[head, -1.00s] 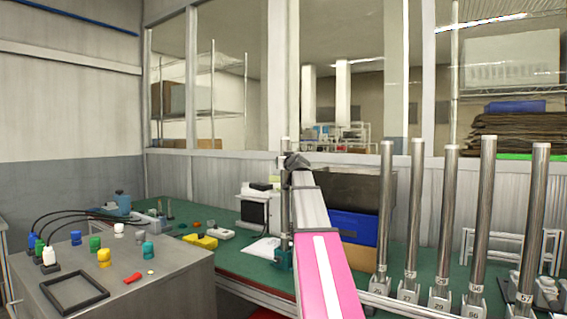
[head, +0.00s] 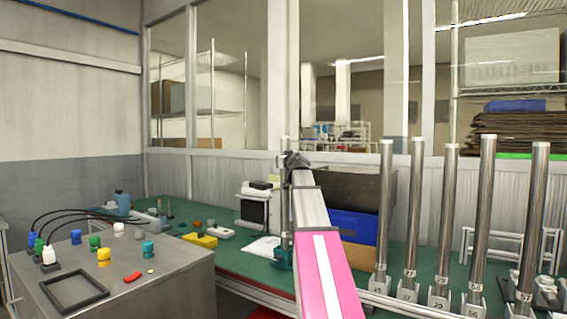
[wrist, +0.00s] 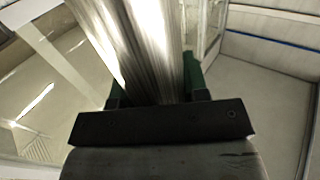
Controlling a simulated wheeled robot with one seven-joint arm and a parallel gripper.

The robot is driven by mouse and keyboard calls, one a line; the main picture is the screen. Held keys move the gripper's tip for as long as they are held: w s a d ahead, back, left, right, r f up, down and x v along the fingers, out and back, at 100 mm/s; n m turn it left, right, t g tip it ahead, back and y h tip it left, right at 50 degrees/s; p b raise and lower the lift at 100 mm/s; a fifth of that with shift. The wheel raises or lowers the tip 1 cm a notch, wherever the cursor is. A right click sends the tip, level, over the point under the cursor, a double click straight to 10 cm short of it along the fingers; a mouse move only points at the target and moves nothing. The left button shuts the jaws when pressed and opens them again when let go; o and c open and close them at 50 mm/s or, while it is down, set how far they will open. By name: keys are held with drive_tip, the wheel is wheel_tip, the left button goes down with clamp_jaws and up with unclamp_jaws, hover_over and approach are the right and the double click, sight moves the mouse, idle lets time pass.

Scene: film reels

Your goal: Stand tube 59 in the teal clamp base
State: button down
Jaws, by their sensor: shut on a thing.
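A slim metal tube (head: 285,205) stands upright over the green bench, its number not readable. Its lower end meets the teal clamp base (head: 283,259) near the bench's front edge; I cannot tell how deep it sits. My gripper (head: 290,161) is shut on the tube near its top. In the wrist view the shiny tube (wrist: 155,45) runs between the green fingers of my gripper (wrist: 155,85). The clamp base is not visible in the wrist view.
A row of several upright metal tubes in numbered holders (head: 438,294) stands at the right. Behind the clamp base are a blue bin (head: 354,226) and a white-and-black device (head: 254,208). A grey console (head: 170,290) with coloured knobs and a black frame is at the left.

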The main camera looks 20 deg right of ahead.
drive_tip(key=shift+f, duration=0.6)
drive_tip(key=c, duration=0.9)
unclamp_jaws()
drive_tip(key=s, duration=1.1)
idle(0.4)
